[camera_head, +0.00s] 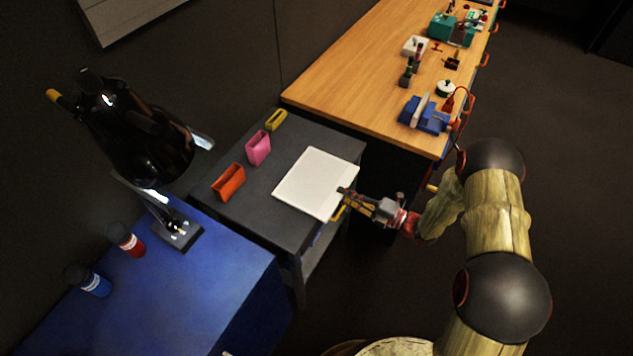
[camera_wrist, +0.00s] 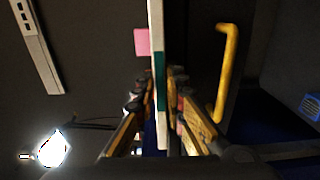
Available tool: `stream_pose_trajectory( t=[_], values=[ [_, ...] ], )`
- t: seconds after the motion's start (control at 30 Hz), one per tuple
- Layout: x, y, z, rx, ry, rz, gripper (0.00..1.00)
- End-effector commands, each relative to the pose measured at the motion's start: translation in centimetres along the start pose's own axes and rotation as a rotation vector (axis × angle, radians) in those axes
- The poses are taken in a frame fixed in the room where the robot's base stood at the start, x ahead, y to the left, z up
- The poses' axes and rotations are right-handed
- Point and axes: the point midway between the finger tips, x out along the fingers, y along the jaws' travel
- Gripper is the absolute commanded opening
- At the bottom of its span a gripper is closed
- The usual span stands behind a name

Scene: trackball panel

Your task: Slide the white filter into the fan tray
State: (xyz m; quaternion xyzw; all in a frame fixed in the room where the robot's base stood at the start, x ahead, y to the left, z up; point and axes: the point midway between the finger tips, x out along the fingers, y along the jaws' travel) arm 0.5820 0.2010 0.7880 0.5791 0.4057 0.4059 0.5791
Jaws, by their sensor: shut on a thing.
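The white filter (camera_head: 318,182) is a flat, pale square panel. In the head view it appears over the dark grey cart top (camera_head: 250,215); I cannot tell whether it rests on it or hovers just above. My gripper (camera_head: 344,192) is shut on the filter's right edge. In the wrist view the filter (camera_wrist: 155,40) shows edge-on as a thin white strip with a teal band, between the two fingers of my gripper (camera_wrist: 158,85). I cannot make out for certain which thing is the fan tray.
Orange (camera_head: 228,184), pink (camera_head: 258,148) and yellow (camera_head: 276,120) holders stand along the cart's left side. A blue table (camera_head: 190,290) with red and blue bottles is at lower left. A wooden bench (camera_head: 350,75) behind carries a blue fixture (camera_head: 424,115) and several small items.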

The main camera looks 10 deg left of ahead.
Motion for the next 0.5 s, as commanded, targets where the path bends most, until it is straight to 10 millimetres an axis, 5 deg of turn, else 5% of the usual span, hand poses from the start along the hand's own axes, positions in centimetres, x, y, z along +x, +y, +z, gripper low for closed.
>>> stream_pose_trajectory(
  t=[0.5],
  values=[
    [0.0, 1.5, 0.0, 0.0, 0.0, 0.0, 0.0]
  ],
)
